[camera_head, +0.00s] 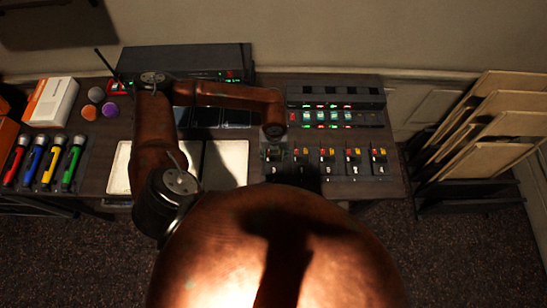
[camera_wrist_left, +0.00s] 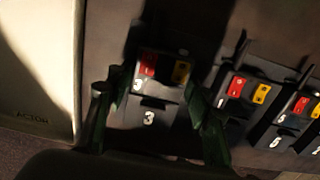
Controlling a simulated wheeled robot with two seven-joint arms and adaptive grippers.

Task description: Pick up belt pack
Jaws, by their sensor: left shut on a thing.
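A black belt pack marked 3 (camera_wrist_left: 149,117), with a red and a yellow patch on top, sits between the fingers of my left gripper (camera_wrist_left: 151,112) in the left wrist view. The gripper is shut on it, one finger on each side. In the head view my left gripper (camera_head: 273,151) is at the left end of a row of belt packs on the desk and mostly covers the held one. I cannot tell whether the held pack touches the desk. My right gripper is not in view.
More belt packs (camera_head: 326,161) stand close on the right. A rack with green lights (camera_head: 335,118) lies behind them. A pale sheet marked ACTOR (camera_wrist_left: 38,75) is on the left. Coloured microphones (camera_head: 45,165) and a box (camera_head: 52,102) are at far left; slanted boards (camera_head: 490,125) are at right.

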